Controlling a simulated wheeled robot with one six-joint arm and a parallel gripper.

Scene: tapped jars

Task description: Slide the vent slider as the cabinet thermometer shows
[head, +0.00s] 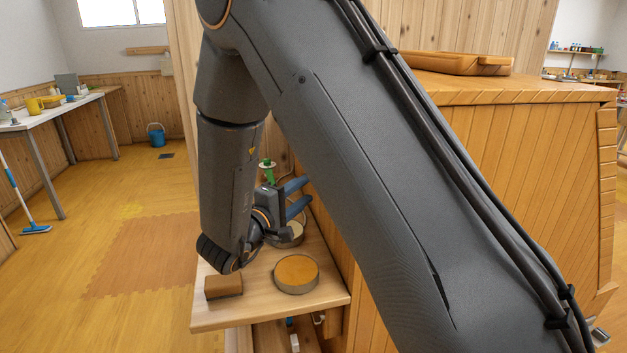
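A large slatted wooden cabinet (520,170) fills the right side, partly hidden behind my arm. I cannot make out a thermometer or a vent slider on it. My gripper (304,196) is over the wooden shelf beside the cabinet, with its two blue fingers pointing right towards the wood. The fingers are apart, and I see nothing between them. A small green-topped thing (267,170) stands just behind the gripper; I cannot tell what it is.
On the shelf (262,311) are a round container with an orange-brown top (296,271), a brown block (223,286) and another round container (287,237) partly hidden by the gripper. A wooden tray (455,63) lies on the cabinet top. The floor at left is mostly open.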

